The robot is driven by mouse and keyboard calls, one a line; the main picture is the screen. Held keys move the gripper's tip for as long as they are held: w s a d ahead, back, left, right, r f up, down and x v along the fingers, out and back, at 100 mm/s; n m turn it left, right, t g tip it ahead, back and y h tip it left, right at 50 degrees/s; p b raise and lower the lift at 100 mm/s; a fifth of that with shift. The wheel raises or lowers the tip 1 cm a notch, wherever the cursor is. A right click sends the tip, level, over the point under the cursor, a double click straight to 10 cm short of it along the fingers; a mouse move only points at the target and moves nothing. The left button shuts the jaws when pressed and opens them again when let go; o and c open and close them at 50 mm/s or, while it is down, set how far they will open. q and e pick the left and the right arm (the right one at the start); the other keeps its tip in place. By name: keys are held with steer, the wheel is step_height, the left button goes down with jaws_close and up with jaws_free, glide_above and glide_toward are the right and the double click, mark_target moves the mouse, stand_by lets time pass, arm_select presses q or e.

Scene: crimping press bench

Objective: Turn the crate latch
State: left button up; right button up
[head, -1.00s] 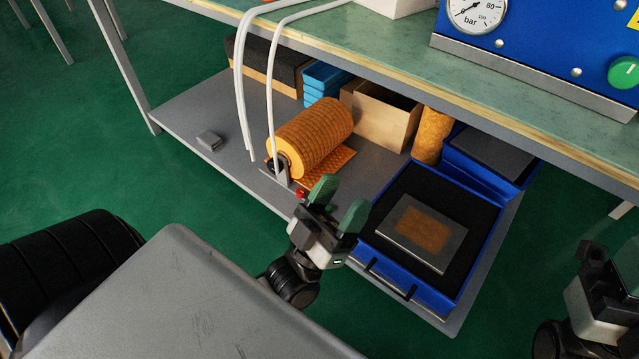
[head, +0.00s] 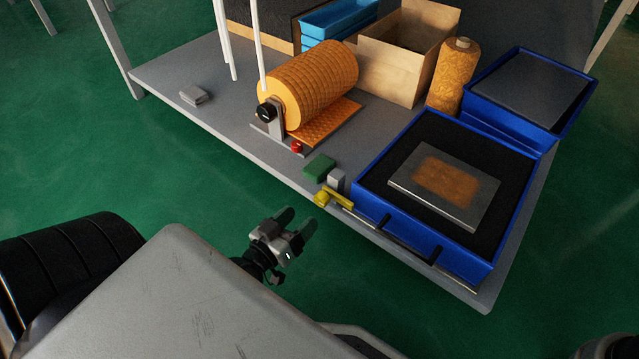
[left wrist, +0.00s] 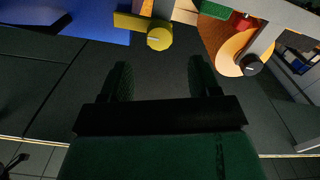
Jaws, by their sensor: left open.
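The yellow crate latch (head: 332,198) sits at the front left corner of the blue crate (head: 396,238), on the shelf's front edge. A black handle bar runs along the crate front beside it. My left gripper (head: 295,217) is open and empty, in front of the shelf edge and apart from the latch, to its lower left. In the left wrist view the latch (left wrist: 158,38) shows at top centre, beyond the two spread fingertips (left wrist: 158,70). The blue crate (left wrist: 70,22) is at upper left there. My right gripper is not visible.
The crate holds dark foam and a metal plate (head: 455,207) with a rusty patch. Left of the latch are a green block (head: 319,167), a red knob (head: 297,146) and an orange roll (head: 310,85). A second blue crate (head: 550,119) stands behind. The shelf's left part is mostly clear.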

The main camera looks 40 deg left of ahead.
mark_target(318, 201)
arm_select(q)
steer(key=w, duration=0.2)
steer(key=w+b, duration=0.1)
steer(key=w, duration=0.4)
steer(key=shift+w+d, duration=0.3)
steer(key=shift+c, duration=0.4)
steer(key=c, duration=0.8)
steer(key=shift+c, duration=0.2)
